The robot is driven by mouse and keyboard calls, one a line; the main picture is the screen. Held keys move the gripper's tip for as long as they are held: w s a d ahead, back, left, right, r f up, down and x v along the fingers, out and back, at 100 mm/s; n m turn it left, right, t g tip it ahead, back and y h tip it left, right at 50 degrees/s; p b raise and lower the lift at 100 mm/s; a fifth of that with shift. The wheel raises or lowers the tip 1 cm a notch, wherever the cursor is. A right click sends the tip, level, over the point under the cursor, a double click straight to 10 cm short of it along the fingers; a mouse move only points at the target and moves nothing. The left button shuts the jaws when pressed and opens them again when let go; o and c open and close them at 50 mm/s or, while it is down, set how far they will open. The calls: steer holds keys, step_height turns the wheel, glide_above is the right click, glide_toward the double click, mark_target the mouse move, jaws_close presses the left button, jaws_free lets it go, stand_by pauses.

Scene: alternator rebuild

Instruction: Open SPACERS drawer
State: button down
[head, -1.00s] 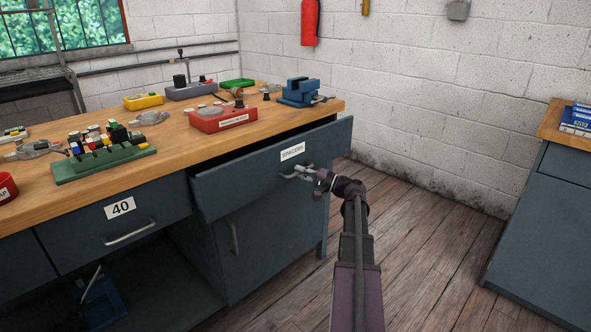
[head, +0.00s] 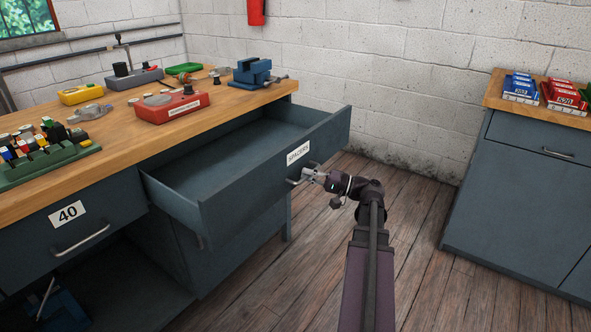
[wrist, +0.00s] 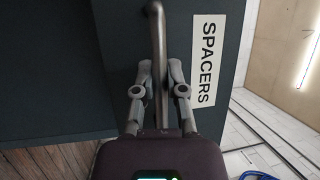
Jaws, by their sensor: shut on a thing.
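The SPACERS drawer (head: 250,180) stands pulled well out of the workbench in the head view. Its inside shows and looks empty where visible. Its front carries a white SPACERS label (head: 298,153), which also shows in the wrist view (wrist: 205,62). My gripper (head: 308,176) is at the drawer front, just below the label. In the wrist view its two fingers (wrist: 160,80) are shut on the bar handle (wrist: 158,30), one finger on each side of it.
The wooden benchtop (head: 125,145) holds a red tray (head: 172,107), a blue vise (head: 252,72) and a green rack (head: 45,160). Drawer 40 (head: 85,225) is shut at left. Another cabinet (head: 525,180) stands at right. Wooden floor (head: 425,245) is clear between them.

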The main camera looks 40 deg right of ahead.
steer(key=shift+s+d, duration=0.3)
steer(key=shift+s, duration=0.3)
steer(key=shift+s+d, duration=0.3)
steer(key=shift+s, duration=0.25)
steer(key=c, duration=0.7)
jaws_free()
steer(key=shift+a, duration=0.1)
steer(key=shift+s, duration=0.15)
